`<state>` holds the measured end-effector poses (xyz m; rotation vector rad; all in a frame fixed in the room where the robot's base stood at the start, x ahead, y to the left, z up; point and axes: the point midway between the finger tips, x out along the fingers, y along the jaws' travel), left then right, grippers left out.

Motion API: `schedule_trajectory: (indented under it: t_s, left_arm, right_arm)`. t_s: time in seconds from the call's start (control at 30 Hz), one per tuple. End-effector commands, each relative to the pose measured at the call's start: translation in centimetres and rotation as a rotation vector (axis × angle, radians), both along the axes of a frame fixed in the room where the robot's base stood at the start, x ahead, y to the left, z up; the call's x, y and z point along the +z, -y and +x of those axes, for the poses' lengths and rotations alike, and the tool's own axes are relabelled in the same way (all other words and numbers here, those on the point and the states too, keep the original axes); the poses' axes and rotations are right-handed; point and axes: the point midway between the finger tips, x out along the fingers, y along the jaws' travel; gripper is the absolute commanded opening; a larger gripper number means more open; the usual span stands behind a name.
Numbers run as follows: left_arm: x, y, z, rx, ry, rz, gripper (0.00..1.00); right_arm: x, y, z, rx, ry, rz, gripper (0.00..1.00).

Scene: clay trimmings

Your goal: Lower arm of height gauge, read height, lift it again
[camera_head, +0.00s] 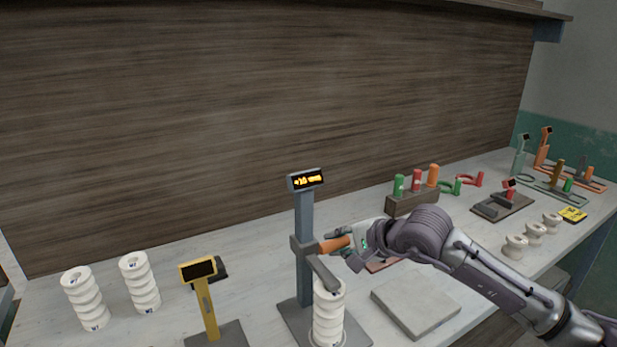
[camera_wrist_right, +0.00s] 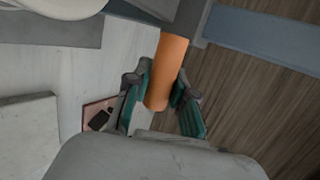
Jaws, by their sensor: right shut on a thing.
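The height gauge (camera_head: 305,215) stands upright in the head view, a blue-grey column on a dark base with a lit display (camera_head: 306,180) on top. The display glows with orange characters too small to read surely. Its grey arm (camera_head: 322,273) reaches out over a white ribbed ceramic piece (camera_head: 328,318) on the base; I cannot tell whether they touch. My right gripper (camera_head: 343,243) is shut on the gauge's orange handle (camera_head: 331,245). In the right wrist view, the orange handle (camera_wrist_right: 166,75) sits between the green-padded fingers (camera_wrist_right: 163,95). My left gripper is not in view.
A yellow gauge (camera_head: 205,295) and two white ribbed stacks (camera_head: 85,300) stand at left. A grey slab (camera_head: 415,303) lies right of the gauge. A block with coloured plugs (camera_head: 413,203), more gauges (camera_head: 543,145) and white spools (camera_head: 534,233) are further right. A wooden wall closes the back.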

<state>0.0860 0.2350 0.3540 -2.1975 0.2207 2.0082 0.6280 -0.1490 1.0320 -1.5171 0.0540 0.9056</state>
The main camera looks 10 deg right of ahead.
Motion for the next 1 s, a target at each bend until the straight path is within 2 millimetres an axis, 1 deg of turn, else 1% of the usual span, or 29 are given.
schedule_trajectory:
  t_s: [0.03, 0.1, 0.8, 1.0]
  left_arm:
    - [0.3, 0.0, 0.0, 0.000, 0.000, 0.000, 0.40]
    - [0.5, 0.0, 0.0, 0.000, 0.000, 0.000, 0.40]
    - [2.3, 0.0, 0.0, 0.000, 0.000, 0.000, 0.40]
    - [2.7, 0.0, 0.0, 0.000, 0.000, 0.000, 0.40]
  right_arm:
    - [1.2, 0.0, 0.2, -0.001, 0.013, 0.006, 0.00]
    - [1.8, 0.0, 0.2, 0.000, 0.016, 0.006, 0.00]
    - [6.9, 0.0, 0.2, -0.001, 0.019, 0.008, 0.00]
    - [7.9, 0.0, 0.3, -0.002, 0.020, 0.008, 0.00]
